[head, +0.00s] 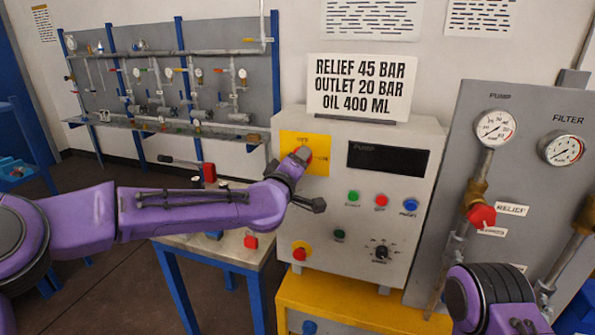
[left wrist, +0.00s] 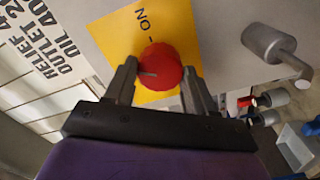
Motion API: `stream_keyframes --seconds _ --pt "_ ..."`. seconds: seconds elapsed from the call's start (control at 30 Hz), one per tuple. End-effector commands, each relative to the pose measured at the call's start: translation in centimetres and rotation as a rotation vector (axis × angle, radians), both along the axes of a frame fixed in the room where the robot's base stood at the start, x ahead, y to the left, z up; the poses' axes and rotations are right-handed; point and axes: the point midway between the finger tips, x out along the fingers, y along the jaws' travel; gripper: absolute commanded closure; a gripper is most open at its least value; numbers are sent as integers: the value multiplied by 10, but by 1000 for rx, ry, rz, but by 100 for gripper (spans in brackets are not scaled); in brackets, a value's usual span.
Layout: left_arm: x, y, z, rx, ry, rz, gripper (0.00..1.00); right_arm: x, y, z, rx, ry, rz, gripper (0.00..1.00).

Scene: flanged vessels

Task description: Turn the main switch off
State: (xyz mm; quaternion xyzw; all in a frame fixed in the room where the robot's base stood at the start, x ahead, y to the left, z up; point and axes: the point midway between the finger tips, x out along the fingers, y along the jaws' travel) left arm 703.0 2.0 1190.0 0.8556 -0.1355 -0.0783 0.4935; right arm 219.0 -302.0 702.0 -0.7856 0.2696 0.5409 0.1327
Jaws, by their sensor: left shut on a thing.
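The main switch is a red round knob (head: 303,153) on a yellow plate (head: 318,140) at the upper left of the grey control box (head: 350,220). In the left wrist view the red knob (left wrist: 162,66) sits between the two fingers of my left gripper (left wrist: 163,78), and an ON label shows on the yellow plate (left wrist: 120,35). A short grey mark on the knob points to the left of that picture. In the head view my left gripper (head: 296,160) is shut on the knob and hides part of it. My right gripper is not visible; only a right arm link shows.
The box also carries a dark display (head: 388,159), several coloured buttons and a black selector (head: 381,253). A gauge panel (head: 520,170) with a red relief handle (head: 481,216) stands at right. A table (head: 222,247) with a red-handled valve stands at left.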

Motion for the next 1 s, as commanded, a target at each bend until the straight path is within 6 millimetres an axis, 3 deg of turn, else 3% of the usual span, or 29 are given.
stream_keyframes --seconds 0.5,1.0 --pt "0 1 -3 -388 126 1 76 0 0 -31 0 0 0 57" --pt "0 1 -1 -513 168 2 76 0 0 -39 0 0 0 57"
